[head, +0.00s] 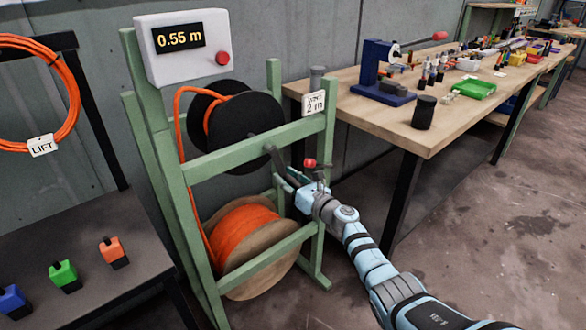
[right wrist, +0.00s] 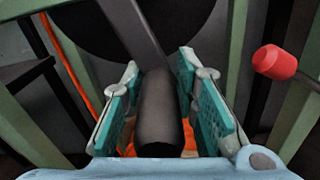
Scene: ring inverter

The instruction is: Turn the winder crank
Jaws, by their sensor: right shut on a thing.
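The winder is a green frame (head: 195,232) with a black drum (head: 232,128) above and an orange cable spool (head: 243,232) below. Its grey crank arm (head: 274,160) reaches down from the drum's hub. My right gripper (head: 293,186) is at the crank's lower end. In the right wrist view, the dark crank handle (right wrist: 160,112) lies between my right fingers (right wrist: 158,100), which are shut on it. The crank arm (right wrist: 135,35) runs up from it to the drum. Orange cable (head: 178,125) runs from the spool up to the drum. The display (head: 178,39) reads 0.55 m. My left gripper is out of view.
A red knob (head: 310,163) sticks out close by my right gripper; it also shows in the right wrist view (right wrist: 275,62). A workbench (head: 420,130) with tools stands right. A dark table (head: 75,245) with coloured blocks stands left. Floor at the lower right is clear.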

